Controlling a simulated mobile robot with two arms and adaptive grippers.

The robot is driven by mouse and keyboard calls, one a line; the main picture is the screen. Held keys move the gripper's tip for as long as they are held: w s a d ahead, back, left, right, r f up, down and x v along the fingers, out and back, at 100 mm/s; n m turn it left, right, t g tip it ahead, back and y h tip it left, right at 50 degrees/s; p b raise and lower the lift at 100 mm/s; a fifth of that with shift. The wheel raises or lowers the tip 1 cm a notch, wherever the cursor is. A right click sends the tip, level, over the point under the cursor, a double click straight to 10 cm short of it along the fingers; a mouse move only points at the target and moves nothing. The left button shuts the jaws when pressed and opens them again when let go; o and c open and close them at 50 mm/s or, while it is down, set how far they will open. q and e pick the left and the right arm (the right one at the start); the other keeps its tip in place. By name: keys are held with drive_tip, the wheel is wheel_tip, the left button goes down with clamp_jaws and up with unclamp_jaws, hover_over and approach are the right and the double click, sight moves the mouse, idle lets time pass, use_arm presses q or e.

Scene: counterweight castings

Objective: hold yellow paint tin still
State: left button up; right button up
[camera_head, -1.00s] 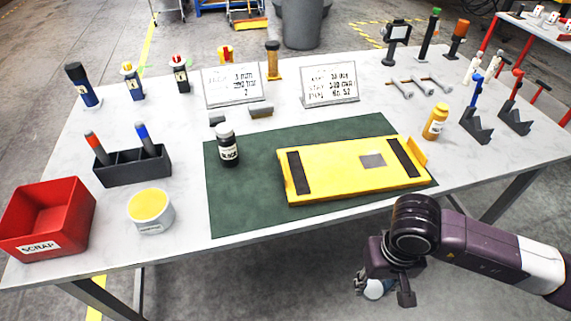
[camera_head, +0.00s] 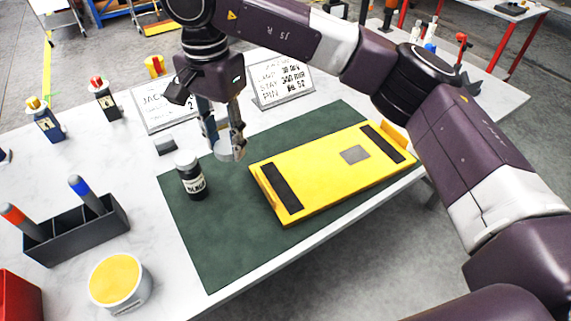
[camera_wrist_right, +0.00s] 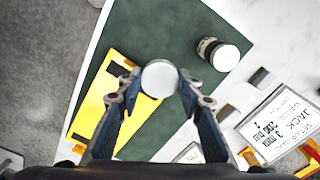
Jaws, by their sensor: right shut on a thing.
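A white tin with a yellow top (camera_head: 116,281) stands upright at the table's front left, apart from any gripper. My right gripper (camera_head: 226,145) is above the green mat, behind and right of a dark jar with a white lid (camera_head: 193,178). It is shut on a pale round thing (camera_head: 228,153), whose flat whitish face (camera_wrist_right: 160,78) shows between the fingertips in the right wrist view. I cannot tell what that thing is. My left gripper is not in view.
A yellow plate with dark strips (camera_head: 335,165) lies on the green mat (camera_head: 215,245). A dark pen holder (camera_head: 75,235) and a red bin (camera_head: 18,300) are at left. Sign boards (camera_head: 280,80) stand behind. The bare white table beside the tin is free.

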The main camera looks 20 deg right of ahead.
wheel_tip(320, 180, down, 6)
drive_tip(key=p, duration=0.4)
hover_over(239, 208)
wheel_tip(239, 208, down, 9)
drive_tip(key=shift+r, duration=0.2)
drive_tip(key=shift+s+f, duration=0.1)
drive_tip(key=shift+f, duration=0.45)
wheel_tip(239, 208, down, 3)
drive_tip(key=shift+f+p, duration=0.2)
drive_tip(key=shift+p, duration=0.15)
drive_tip(key=shift+f, duration=0.25)
drive_tip(key=o, duration=1.3)
drive_tip(key=shift+c, duration=0.2)
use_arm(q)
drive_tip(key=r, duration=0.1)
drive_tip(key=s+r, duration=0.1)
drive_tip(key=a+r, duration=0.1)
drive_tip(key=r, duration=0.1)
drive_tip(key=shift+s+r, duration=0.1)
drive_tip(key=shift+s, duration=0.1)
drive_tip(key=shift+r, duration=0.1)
use_arm(e)
drive_tip(key=shift+r, duration=0.15)
